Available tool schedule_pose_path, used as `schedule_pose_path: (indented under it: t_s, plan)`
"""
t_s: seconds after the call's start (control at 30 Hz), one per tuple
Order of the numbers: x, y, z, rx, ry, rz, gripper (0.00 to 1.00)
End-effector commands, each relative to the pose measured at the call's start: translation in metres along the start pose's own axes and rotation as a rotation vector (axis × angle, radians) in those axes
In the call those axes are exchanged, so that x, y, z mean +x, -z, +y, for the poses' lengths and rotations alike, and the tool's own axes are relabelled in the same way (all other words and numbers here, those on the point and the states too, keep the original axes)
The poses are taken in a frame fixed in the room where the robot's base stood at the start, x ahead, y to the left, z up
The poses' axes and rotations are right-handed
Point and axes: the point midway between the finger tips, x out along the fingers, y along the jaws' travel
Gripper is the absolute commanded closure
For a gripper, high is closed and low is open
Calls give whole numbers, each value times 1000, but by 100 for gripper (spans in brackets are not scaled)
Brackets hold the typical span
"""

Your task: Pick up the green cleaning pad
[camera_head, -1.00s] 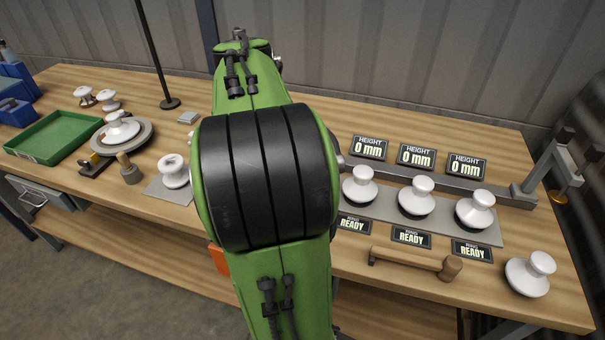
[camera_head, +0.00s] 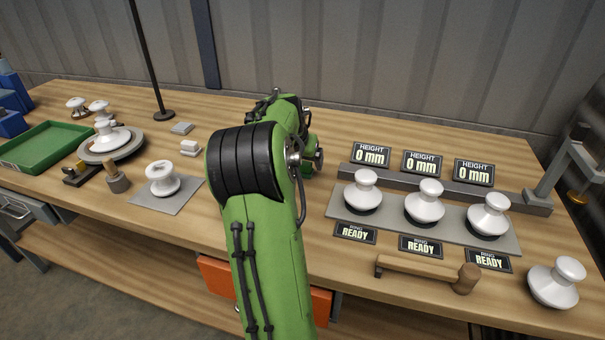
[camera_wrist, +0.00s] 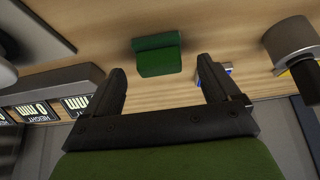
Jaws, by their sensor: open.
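The green cleaning pad (camera_wrist: 158,55) lies on the wooden bench in the wrist view, just beyond the fingertips and roughly centred between them. My gripper (camera_wrist: 160,72) is open and empty, with one dark finger on either side of the pad's line and not touching it. In the head view my own arm hides the gripper, and I cannot make out the pad there.
In the head view, a grey plate (camera_head: 333,206) with white insulators and height displays (camera_head: 371,155) lies to the right. A mallet (camera_head: 428,272) lies in front. A small plate with an insulator (camera_head: 162,179) stands left of my arm. A grey cylinder (camera_wrist: 291,39) shows in the wrist view.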

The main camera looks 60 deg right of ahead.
Motion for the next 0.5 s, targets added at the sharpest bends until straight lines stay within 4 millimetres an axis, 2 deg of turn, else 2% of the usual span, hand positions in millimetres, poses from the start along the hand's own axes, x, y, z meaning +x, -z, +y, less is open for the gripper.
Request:
schedule_pose_path:
  t_s: [0.03, 0.1, 0.3, 0.5]
  plan:
    - [15, -2, 1, 0, -3, -2, 11]
    - [24, -2, 0, 1, -1, 0, 11]
    - [23, 0, 0, 1, 0, 1, 11]
    - [23, 0, 0, 0, 0, 0, 41]
